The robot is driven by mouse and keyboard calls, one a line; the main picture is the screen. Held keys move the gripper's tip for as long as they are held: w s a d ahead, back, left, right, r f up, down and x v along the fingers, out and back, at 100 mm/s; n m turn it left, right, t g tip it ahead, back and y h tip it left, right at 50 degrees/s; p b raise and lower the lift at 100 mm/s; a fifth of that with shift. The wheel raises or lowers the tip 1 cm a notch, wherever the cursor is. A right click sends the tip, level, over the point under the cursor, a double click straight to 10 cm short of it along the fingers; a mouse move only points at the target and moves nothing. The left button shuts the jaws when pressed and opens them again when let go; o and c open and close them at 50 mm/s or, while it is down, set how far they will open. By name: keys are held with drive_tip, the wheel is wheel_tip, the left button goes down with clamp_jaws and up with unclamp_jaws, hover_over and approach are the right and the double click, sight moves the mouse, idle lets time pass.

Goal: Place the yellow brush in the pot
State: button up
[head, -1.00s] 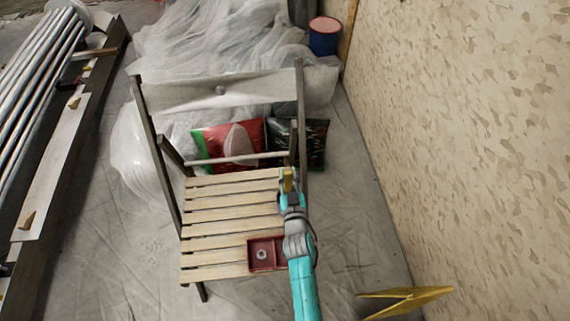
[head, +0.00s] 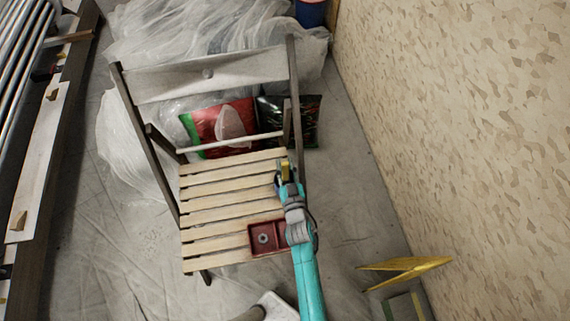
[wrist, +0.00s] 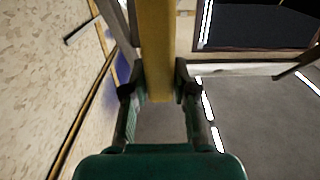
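My gripper (head: 286,178) is over the right side of the wooden chair seat. In the wrist view its fingers (wrist: 155,85) are closed on the two sides of a long yellow piece, which I take as the yellow brush (wrist: 156,45). The brush shows as a small yellow bit (head: 285,171) in the head view; its bristles cannot be made out. A blue pot-like container (head: 311,13) stands at the top edge of the head view, cut off by the frame.
The slatted chair (head: 225,200) carries a red tray (head: 267,238) near its front right. Red and black bags (head: 222,128) lie behind it, with plastic sheeting (head: 200,30) beyond. A patterned wall (head: 470,130) bounds the right. A yellow folded piece (head: 405,267) is low right.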

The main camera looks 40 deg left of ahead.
drive_tip(key=o, duration=0.4)
drive_tip(key=shift+c, duration=0.2)
drive_tip(key=shift+d, duration=0.1)
drive_tip(key=v, duration=0.9)
drive_tip(key=shift+s+d, duration=0.25)
drive_tip(key=shift+s, duration=0.1)
drive_tip(key=shift+d, duration=0.1)
drive_tip(key=s+d+r+m+t+h, duration=0.25)
drive_tip(key=s+d, duration=0.25)
drive_tip(key=d, duration=0.7)
drive_tip(key=s+d+r+m+t+h, duration=0.15)
drive_tip(key=s+d+h, duration=0.25)
drive_tip(key=d, duration=0.8)
drive_tip(key=s+d+r+m+h, duration=0.6)
drive_tip(key=s+d+r+h, duration=0.1)
drive_tip(key=s+d+r, duration=0.6)
wheel_tip(320, 180, up, 3)
drive_tip(key=shift+s+r+g, duration=0.15)
drive_tip(key=shift+s+g, duration=0.25)
drive_tip(key=shift+s, duration=0.65)
